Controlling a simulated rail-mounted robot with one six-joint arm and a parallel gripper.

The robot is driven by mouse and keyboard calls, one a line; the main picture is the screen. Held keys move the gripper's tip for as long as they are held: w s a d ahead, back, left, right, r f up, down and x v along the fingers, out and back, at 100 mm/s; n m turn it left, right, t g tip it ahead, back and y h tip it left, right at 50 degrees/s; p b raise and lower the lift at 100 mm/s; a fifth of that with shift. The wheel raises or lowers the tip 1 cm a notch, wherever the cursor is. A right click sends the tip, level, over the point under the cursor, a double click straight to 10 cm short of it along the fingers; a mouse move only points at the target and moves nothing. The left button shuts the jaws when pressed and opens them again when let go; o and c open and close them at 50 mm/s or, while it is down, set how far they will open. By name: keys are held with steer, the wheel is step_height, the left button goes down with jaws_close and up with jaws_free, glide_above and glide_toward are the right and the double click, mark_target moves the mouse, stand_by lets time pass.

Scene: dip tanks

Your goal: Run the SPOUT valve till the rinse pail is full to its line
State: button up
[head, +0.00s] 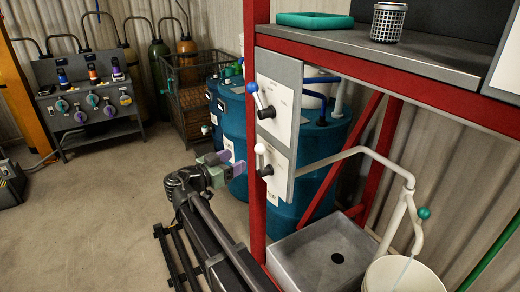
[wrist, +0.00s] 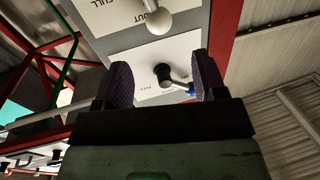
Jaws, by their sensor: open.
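The lower valve on the grey panel has a white-knobbed lever (head: 260,150) pointing up from its black hub. In the wrist view its white knob (wrist: 158,22) lies beside a label ending in "OUT". The rinse pail (head: 404,276) stands at bottom right, under the white spout (head: 416,238). A thin pale streak below the spout looks like water running into it. The pail's line and level cannot be made out. My gripper (head: 230,163) is open and empty, left of the lower valve and apart from it. Its purple fingers (wrist: 163,78) also show in the wrist view.
The upper valve has a blue-knobbed lever (head: 253,89); in the wrist view its hub (wrist: 162,73) appears between my fingers. A green-knobbed lever (head: 423,213) is on the spout. A grey sink (head: 310,250), blue tanks (head: 232,130) and a red post (head: 257,210) stand close by.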

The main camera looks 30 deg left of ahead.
mark_target(256, 151)
steer(key=x, duration=1.1)
steer(key=shift+d, duration=0.1)
steer(key=shift+c, duration=0.4)
jaws_close()
